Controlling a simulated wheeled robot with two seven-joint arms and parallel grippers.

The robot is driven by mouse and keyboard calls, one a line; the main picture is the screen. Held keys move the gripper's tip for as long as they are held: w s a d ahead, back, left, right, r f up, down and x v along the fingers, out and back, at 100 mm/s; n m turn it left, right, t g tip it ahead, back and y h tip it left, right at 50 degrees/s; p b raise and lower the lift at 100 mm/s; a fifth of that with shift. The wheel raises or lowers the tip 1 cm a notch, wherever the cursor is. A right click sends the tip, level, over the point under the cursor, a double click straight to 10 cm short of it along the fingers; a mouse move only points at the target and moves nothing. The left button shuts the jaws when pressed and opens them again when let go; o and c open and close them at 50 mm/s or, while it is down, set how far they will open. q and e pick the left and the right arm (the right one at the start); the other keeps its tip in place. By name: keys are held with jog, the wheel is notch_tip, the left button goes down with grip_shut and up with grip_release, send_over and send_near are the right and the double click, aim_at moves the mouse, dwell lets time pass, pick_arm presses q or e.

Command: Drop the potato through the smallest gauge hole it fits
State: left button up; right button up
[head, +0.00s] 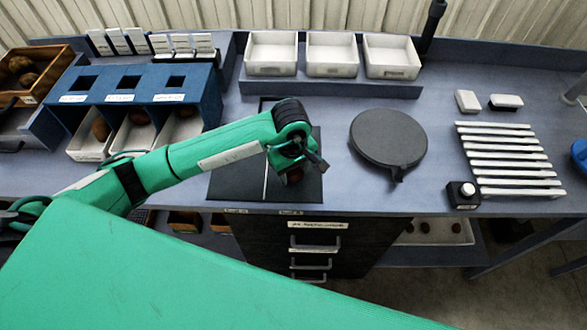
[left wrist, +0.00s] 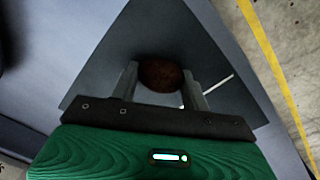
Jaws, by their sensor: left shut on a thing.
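A dark brown potato (left wrist: 161,74) sits between the two fingers of my left gripper (left wrist: 163,88) in the left wrist view. In the head view my left gripper (head: 298,168) is over the black mat and shut on the potato (head: 294,177), which is mostly hidden by it. I cannot tell whether the potato touches the mat. My right gripper is not in view.
White bins under the gauge box hold potatoes (head: 139,117). A wooden crate (head: 62,60) of potatoes is far left. White label cards (head: 137,41) stand behind the box. Empty white trays (head: 331,55) are at the back. A round black plate (head: 388,138) and a white slatted rack (head: 508,160) are right.

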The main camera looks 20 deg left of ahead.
pick_arm(q)
jog(key=shift+f, duration=0.15)
jog(key=o, duration=0.9)
jog(key=shift+o, duration=0.4)
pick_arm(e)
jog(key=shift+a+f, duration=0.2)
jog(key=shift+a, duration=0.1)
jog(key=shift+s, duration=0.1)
